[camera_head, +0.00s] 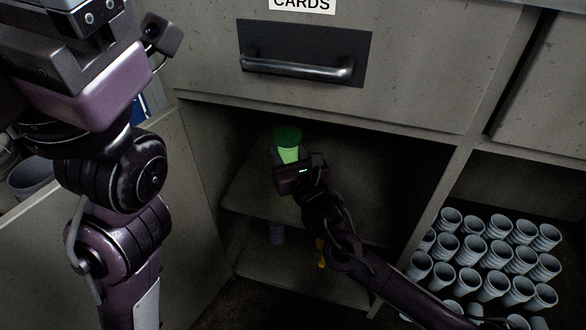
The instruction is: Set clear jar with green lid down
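The clear jar (289,154) with a green lid (288,136) is inside the open cabinet compartment, above its upper shelf. It looks nearly upright and its contents look bright green. My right gripper (289,164) reaches in from the lower right and is at the near side of the jar. The gripper body hides the jar's lower part, its base and the fingers. I cannot tell whether the jar touches the shelf or whether the fingers are closed on it. My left arm rises along the left side, and its fingers are not visible.
The compartment's upper shelf (246,197) has bare room at its left. Below it are a purplish ribbed item (277,234) and a small yellow item (321,252). A drawer with a handle (297,68) is above. Several stacked grey cups (497,252) fill the right compartment.

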